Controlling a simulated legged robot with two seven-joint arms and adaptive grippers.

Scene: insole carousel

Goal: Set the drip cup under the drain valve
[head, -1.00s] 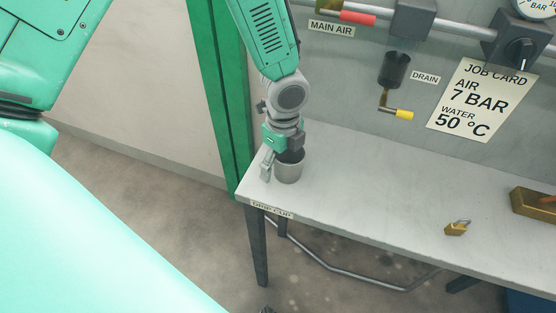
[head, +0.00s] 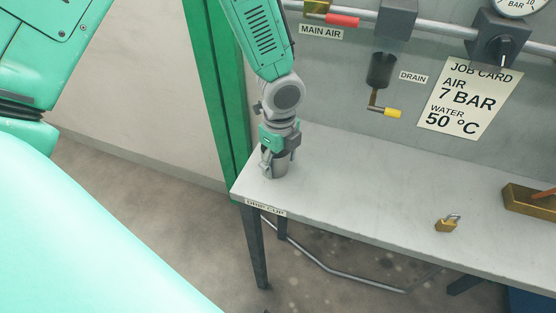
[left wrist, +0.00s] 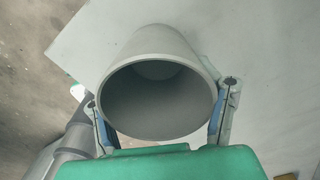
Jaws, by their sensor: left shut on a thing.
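The grey drip cup (head: 280,168) stands upright at the left end of the shelf, above the "DRIP CUP" label (head: 265,208). My left gripper (head: 275,160) comes down on it from above and is shut on it. In the left wrist view the open mouth of the cup (left wrist: 158,135) faces the camera, with one finger on each side; the cup looks empty. My right gripper is not in view.
A brass padlock (head: 446,224) and a brass box (head: 530,202) lie on the shelf (head: 350,190) further right. The shelf under the drain is clear. A green post (head: 215,90) stands close on the left. A job card (head: 470,97) hangs on the panel.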

